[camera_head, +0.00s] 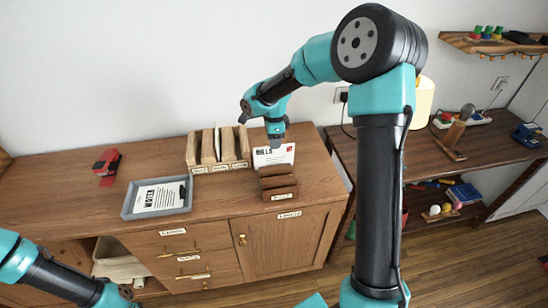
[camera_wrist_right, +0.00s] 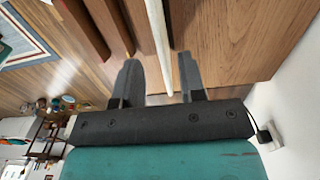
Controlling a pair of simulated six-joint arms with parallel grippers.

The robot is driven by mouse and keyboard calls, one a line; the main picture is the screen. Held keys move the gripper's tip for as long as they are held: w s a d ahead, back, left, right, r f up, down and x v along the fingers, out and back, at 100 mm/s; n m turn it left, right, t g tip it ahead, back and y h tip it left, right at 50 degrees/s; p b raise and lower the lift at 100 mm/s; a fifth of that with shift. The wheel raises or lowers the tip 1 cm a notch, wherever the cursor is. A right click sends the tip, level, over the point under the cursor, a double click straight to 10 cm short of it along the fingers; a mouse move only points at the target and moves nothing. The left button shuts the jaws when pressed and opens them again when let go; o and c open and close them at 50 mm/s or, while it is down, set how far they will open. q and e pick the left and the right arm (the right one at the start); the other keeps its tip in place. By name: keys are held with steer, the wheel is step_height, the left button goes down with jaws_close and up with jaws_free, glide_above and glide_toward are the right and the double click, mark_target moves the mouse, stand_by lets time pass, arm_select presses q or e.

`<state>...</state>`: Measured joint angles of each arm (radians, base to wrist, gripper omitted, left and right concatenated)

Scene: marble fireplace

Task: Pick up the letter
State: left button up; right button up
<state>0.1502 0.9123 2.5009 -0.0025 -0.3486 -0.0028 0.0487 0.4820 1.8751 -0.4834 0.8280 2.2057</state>
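The white letter (camera_head: 274,155), with dark print and a red mark, stands upright on the wooden cabinet top behind a small brown slatted rack (camera_head: 277,182). My right gripper (camera_head: 276,138) points down at the letter's top edge. In the right wrist view, the right gripper (camera_wrist_right: 160,82) is open, with the letter (camera_wrist_right: 158,35) edge-on between its two fingers. A gap shows on both sides; I see no grip. My left gripper (camera_head: 122,296) is low at the left, in front of the cabinet; its finger state is unclear.
A light wooden sorter (camera_head: 219,150) with a white item in one slot stands left of the letter. A grey tray (camera_head: 183,207) holds a printed sheet (camera_head: 158,197). A red and black object (camera_head: 106,167) lies further left. A wall and cable are close on the right.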

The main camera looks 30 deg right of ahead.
mark_target(274, 157)
steer(key=shift+w+f, duration=0.1)
steer(key=shift+f, duration=2.5)
jaws_close()
